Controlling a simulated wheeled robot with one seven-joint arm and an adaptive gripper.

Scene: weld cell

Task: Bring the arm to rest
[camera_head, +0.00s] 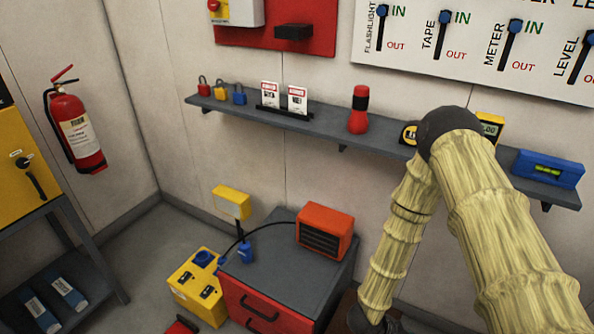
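My arm, in a pale yellow ribbed sleeve, fills the right side of the head camera view. Its upper part rises from the bottom right corner to a dark elbow joint in front of the shelf. From there the forearm hangs down and slightly left, to a dark joint at the bottom edge, right of the red cabinet (258,306). My gripper is not visible; the arm runs out of the picture there. I cannot tell whether it holds anything.
A wall shelf (330,126) carries padlocks, tags, a red flashlight (359,110), a tape measure (409,134), a yellow meter (489,128) and a blue level (547,169). An orange heater-like box (324,231) stands on the cabinet. A fire extinguisher (78,130) hangs left.

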